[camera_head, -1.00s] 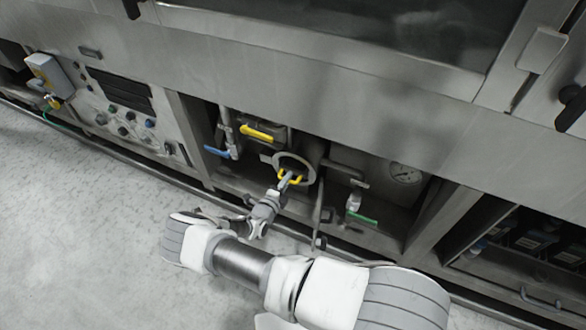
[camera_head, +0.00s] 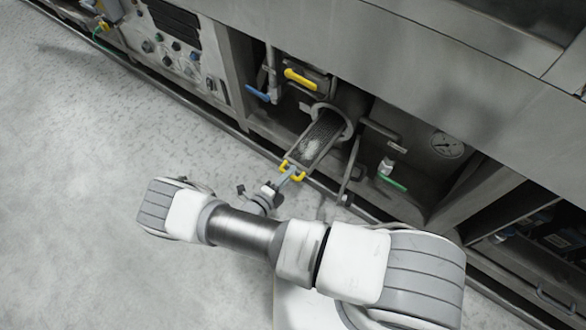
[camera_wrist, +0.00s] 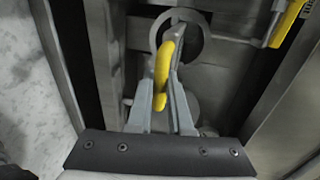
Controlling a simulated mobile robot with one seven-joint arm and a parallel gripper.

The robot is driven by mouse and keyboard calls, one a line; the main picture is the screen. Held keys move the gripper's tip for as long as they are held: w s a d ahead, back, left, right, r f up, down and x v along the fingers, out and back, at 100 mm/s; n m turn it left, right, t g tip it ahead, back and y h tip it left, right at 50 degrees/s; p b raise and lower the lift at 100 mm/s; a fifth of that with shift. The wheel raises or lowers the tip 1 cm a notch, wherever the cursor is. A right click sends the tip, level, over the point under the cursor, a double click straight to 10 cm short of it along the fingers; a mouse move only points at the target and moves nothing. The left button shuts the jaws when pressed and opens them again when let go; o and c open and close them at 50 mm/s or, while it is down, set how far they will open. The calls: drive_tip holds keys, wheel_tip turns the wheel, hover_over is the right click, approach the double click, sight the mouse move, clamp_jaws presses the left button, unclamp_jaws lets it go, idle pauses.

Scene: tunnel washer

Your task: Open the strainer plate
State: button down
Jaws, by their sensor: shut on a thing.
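The strainer plate (camera_head: 317,138) is a long dark mesh piece with a yellow handle (camera_head: 293,170) at its near end. It sticks out of a round metal opening (camera_head: 343,113) in the machine's lower recess. Some pale matter lies on the mesh. My gripper (camera_head: 290,175) is shut on the yellow handle, in front of the machine. In the wrist view the yellow handle (camera_wrist: 163,72) shows between my fingers (camera_wrist: 163,105), with the round opening (camera_wrist: 181,38) behind it. The fingers and handle hide most of the plate there.
A yellow-handled lever (camera_head: 300,79) and a blue-handled valve (camera_head: 258,93) are left of the opening. A green-handled valve (camera_head: 392,182) and a gauge (camera_head: 447,145) are to the right. The grey floor (camera_head: 90,200) at left is clear.

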drive_tip(key=c, duration=0.8)
unclamp_jaws()
drive_tip(key=shift+c, duration=0.2)
drive_tip(key=p+v, duration=0.2)
drive_tip(key=v, duration=1.5)
drive_tip(key=shift+s+a, duration=0.2)
